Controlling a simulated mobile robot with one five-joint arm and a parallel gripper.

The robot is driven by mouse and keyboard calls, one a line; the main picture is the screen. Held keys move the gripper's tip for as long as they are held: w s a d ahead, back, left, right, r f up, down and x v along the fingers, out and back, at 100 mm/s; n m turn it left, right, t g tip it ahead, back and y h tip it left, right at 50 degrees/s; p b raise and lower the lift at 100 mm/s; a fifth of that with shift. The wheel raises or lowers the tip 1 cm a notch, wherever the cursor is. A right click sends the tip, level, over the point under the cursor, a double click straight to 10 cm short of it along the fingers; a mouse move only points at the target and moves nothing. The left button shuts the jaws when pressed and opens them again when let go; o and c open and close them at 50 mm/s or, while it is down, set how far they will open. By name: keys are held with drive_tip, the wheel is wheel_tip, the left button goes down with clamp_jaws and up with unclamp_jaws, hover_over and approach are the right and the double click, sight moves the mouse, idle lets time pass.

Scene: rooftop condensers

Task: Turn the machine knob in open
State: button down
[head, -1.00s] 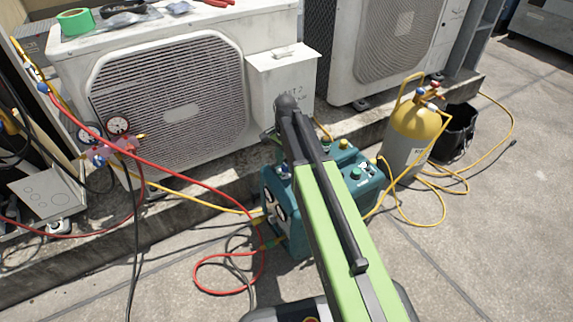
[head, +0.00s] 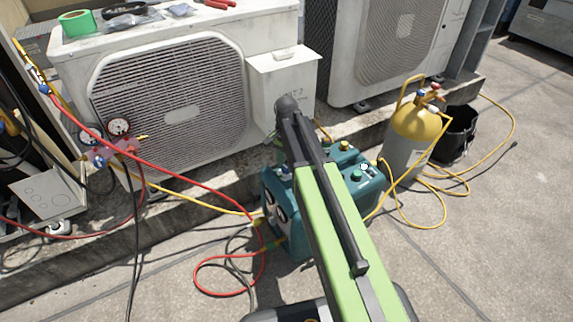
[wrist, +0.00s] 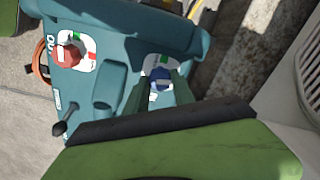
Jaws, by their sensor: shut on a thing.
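The teal machine (head: 371,190) stands on the rooftop floor in the head view, partly hidden behind my arm. In the wrist view its top panel (wrist: 110,70) carries a blue knob (wrist: 158,75) on a round green, white and red label, and a red knob (wrist: 69,57) on a similar label to the left. My gripper (wrist: 158,84) is shut on the blue knob, one dark green finger on each side. The fingers hide part of the knob and its label. In the head view, the gripper and this knob are hidden by my arm.
White condensers (head: 170,105) stand on a concrete ledge behind the machine. A yellow-topped gas cylinder (head: 411,125) and a black bucket (head: 457,135) stand to the right. Red (head: 221,293) and yellow hoses lie around the machine. A small black lever (wrist: 66,122) sits on its panel. Floor at right front is clear.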

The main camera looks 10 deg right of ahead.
drive_tip(key=n, duration=1)
drive_tip(key=shift+n, duration=2.2)
drive_tip(key=c, duration=1.1)
unclamp_jaws()
drive_tip(key=shift+o, duration=0.2)
drive_tip(key=shift+r, duration=0.1)
